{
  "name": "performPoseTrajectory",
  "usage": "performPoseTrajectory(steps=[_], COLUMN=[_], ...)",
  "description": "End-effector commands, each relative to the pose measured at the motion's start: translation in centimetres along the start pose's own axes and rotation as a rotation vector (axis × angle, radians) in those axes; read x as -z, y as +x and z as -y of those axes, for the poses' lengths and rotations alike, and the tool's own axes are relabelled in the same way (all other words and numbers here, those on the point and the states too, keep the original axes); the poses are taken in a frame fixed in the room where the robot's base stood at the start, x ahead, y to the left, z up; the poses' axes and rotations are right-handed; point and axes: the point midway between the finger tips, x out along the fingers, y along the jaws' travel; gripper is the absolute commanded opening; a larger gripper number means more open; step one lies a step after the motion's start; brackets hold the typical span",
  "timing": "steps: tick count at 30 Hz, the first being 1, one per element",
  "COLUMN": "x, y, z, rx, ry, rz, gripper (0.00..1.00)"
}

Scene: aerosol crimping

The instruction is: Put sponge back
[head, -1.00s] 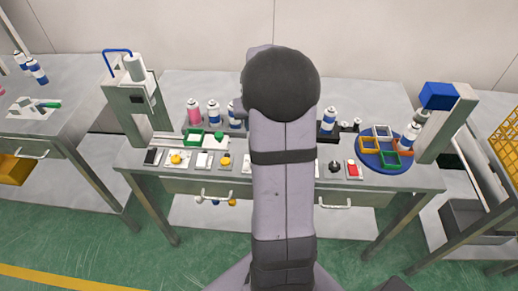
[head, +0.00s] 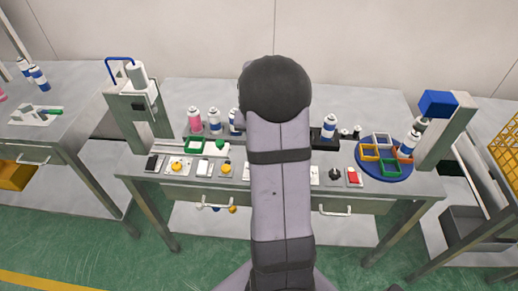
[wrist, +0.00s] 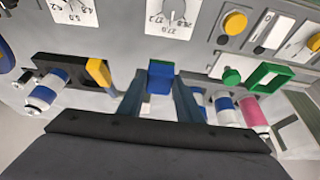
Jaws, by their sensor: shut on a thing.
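A small block, blue with a green face, which I take for the sponge (wrist: 160,78), sits between the two fingers of my gripper (wrist: 158,100) in the wrist view. The fingers are shut on it. Dials and panels of the bench show beyond it; I cannot tell whether it touches the bench. In the head view my own arm hides the gripper and the block.
Near the gripper are a dark holder with a yellow block (wrist: 98,72), several spray cans, including a pink one (wrist: 255,112), and a green frame (wrist: 270,77). A blue turntable (head: 384,173) with coloured frames stands at the bench's right, beside a blue-topped press (head: 438,103).

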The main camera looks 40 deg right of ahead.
Motion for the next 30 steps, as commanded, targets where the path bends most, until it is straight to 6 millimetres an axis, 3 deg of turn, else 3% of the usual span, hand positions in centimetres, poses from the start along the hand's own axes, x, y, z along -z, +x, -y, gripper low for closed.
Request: performPoseTrajectory(steps=[4,12,21,30], x=[-0.7,-0.9,-2.2,-2.3], y=[1.6,2.2,5.2,5.3], z=[0.0,0.0,0.0,0.0], rx=[0.000,0.000,0.000,0.001], ry=[0.000,-0.001,-0.001,-0.001], rz=[0.001,0.000,0.001,-0.001], gripper=[0.14,0.14,0.14,0.14])
